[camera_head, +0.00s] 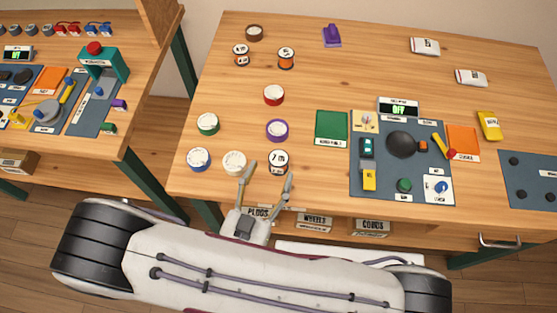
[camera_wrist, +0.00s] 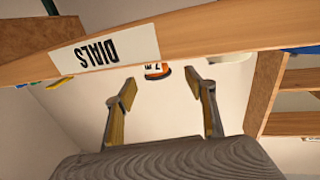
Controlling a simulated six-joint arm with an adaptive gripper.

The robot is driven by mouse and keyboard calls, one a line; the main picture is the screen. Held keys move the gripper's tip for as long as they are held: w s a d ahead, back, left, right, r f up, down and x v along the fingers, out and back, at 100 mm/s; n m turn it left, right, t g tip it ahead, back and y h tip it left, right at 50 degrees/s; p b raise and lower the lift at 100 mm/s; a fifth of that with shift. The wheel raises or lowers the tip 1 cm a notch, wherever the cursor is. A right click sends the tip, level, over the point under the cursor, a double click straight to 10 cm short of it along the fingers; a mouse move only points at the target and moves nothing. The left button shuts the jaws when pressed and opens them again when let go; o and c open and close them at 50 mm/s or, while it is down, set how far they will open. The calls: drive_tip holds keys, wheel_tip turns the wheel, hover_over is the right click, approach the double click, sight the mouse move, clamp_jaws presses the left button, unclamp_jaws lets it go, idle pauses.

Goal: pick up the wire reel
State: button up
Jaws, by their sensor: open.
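My gripper (camera_head: 268,177) is open and empty at the front left edge of the table. Its fingertips reach over the edge, one to each side of the near black-and-white reel marked "7 m" (camera_head: 278,161). In the wrist view, my open gripper (camera_wrist: 160,91) has the orange-rimmed reel (camera_wrist: 156,70) between and beyond its fingers, partly hidden by the table edge. Two similar orange-and-white reels, one at back left (camera_head: 241,56) and one beside it (camera_head: 286,59), stand farther back. I cannot tell which reel is meant.
Beside the gripper stand a white roll (camera_head: 234,162) and a blue-rimmed roll (camera_head: 199,159). Green (camera_head: 208,124), purple (camera_head: 277,130) and red (camera_head: 274,95) rolls stand behind. A green mat (camera_head: 332,127) and a grey panel (camera_head: 386,185) lie to the right.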

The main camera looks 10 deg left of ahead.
sight(275, 168)
drive_tip(key=shift+w, duration=0.1)
drive_tip(key=shift+d+x, duration=0.15)
drive_tip(key=shift+x, duration=0.55)
drive_tip(key=shift+d+x, duration=0.15)
drive_tip(key=shift+x, duration=1.6)
drive_tip(key=shift+f, duration=0.1)
drive_tip(key=c, duration=1.3)
